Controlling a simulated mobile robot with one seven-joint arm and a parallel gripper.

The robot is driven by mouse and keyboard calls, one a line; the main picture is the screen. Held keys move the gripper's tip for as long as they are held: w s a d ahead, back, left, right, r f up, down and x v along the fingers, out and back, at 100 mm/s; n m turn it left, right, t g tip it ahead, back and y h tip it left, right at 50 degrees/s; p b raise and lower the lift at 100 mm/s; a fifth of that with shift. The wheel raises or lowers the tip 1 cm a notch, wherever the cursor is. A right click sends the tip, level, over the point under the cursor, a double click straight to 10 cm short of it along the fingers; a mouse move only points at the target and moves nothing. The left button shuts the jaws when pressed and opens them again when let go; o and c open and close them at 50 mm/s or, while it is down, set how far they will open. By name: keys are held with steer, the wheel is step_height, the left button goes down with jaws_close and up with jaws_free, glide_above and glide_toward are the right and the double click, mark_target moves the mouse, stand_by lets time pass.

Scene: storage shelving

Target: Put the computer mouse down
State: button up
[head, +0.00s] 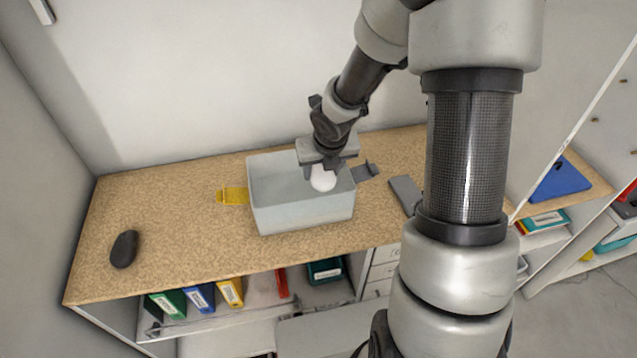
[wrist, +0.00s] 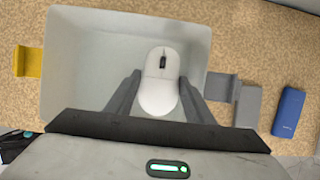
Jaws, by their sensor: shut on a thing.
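A white computer mouse (wrist: 160,85) with a dark scroll wheel is between the fingers of my gripper (wrist: 160,88), which is shut on it. In the head view the mouse (head: 323,179) shows as a white rounded shape under my gripper (head: 322,172). The mouse is over the inside of a light grey open box (head: 302,215) on the wooden top. The box also shows in the wrist view (wrist: 60,60). I cannot tell whether the mouse touches the box floor.
A dark mouse-like object (head: 124,249) lies at the left of the wooden top (head: 180,220). A yellow piece (head: 232,196) sits at the box's left, a dark grey bracket (head: 366,171) at its right. A grey block (wrist: 248,105) and a blue one (wrist: 288,112) lie further right.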

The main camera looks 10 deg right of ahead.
mark_target(325, 175)
step_height(325, 175, down, 5)
steer(key=shift+w+r+b, duration=0.1)
steer(key=shift+b, duration=0.85)
steer(key=o, duration=1.1)
steer(key=p+v, duration=0.3)
steer(key=v, duration=0.5)
steer(key=shift+d+r, duration=0.1)
steer(key=shift+r, duration=0.2)
steer(key=shift+v, duration=1.8)
